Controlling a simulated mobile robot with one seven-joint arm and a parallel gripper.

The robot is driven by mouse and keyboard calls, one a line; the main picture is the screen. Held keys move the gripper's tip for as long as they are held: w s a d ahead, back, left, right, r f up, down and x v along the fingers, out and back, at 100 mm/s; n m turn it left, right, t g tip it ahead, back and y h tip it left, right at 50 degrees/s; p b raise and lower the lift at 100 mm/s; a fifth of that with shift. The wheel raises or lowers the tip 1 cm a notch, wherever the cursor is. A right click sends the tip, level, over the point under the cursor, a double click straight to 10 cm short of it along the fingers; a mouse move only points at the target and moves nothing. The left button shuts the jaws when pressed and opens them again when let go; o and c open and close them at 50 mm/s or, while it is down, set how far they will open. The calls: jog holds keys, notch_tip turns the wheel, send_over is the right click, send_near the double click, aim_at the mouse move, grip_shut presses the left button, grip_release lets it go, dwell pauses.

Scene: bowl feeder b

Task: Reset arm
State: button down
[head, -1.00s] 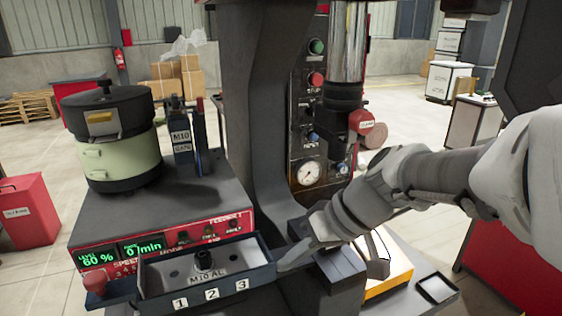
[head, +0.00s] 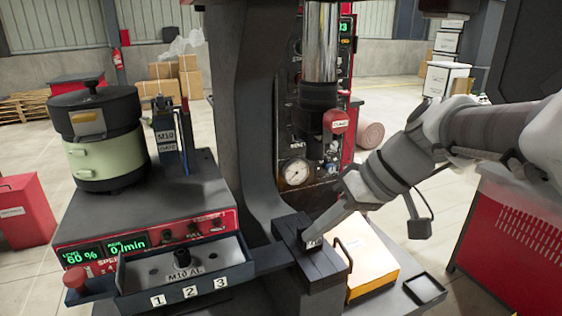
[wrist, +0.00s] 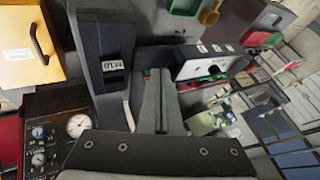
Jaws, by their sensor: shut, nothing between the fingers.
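My gripper (head: 318,232) is at the right of the press column in the head view, its fingers pointing down and left above the dark block (head: 292,226) beside the yellow box. In the wrist view the fingers (wrist: 155,100) are together with nothing between them. The bowl feeder (head: 100,140) stands at the left on its control box, whose display reads 60 % and 0 /min.
A yellow box with a black handle (head: 370,262) and a small dark tray (head: 425,288) lie at the right. The press column (head: 250,110) stands just left of my arm. A gauge (head: 296,172) is on the panel behind. A red cabinet (head: 505,235) is at the far right.

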jog(key=s+d+m+t+h+p, duration=0.3)
jog(key=s+d+m+h, duration=0.2)
jog(key=s, duration=0.5)
jog(key=shift+s+d+f+h, duration=0.25)
jog(key=shift+d+f+h, duration=0.2)
jog(key=shift+d+h, duration=0.65)
